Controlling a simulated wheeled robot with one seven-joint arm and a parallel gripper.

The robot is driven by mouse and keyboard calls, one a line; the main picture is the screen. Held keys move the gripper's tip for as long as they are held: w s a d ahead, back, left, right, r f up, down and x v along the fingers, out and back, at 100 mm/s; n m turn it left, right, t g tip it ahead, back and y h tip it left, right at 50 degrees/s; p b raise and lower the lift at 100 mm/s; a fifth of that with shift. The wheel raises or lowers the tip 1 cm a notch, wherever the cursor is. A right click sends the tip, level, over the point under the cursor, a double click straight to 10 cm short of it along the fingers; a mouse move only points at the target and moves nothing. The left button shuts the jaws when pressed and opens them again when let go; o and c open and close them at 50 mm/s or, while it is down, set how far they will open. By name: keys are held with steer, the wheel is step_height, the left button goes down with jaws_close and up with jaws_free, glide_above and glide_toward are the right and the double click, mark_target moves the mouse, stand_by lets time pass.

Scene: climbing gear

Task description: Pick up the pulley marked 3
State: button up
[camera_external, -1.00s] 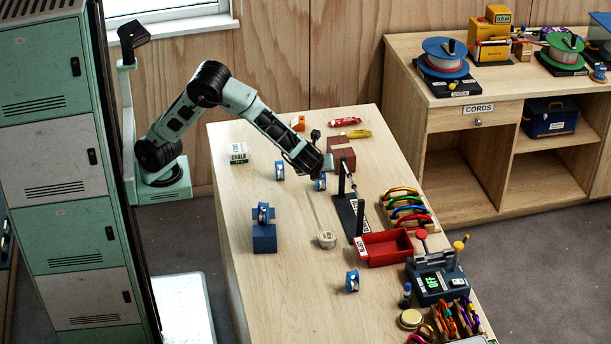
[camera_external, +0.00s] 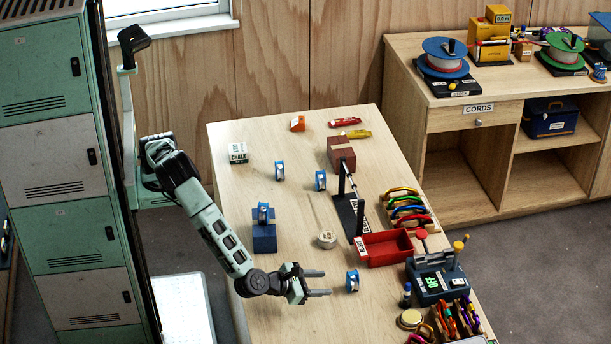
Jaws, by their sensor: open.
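Several blue pulleys with pale faces are on the wooden table; their numbers are too small to read. One pulley (camera_external: 352,281) stands alone at the near part of the table. Two more, a pulley (camera_external: 280,170) and another pulley (camera_external: 321,180), stand farther back.
A black stand (camera_external: 348,212) and a red tray (camera_external: 388,250) are at mid right. A scale-like device (camera_external: 436,283) stands right of the near pulley. The table's left edge is near my arm.

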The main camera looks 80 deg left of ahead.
mark_target(348, 282)
steer(key=p+x, duration=0.1)
steer(key=x, duration=0.5)
steer(key=shift+w, duration=0.2)
steer(key=p+x, duration=0.2)
steer(key=x, duration=0.2)
steer(key=shift+w, duration=0.1)
steer(key=shift+w+f, duration=0.25)
steer(key=shift+w, duration=0.3)
steer(key=shift+a, duration=0.1)
steer(key=c, duration=0.7)
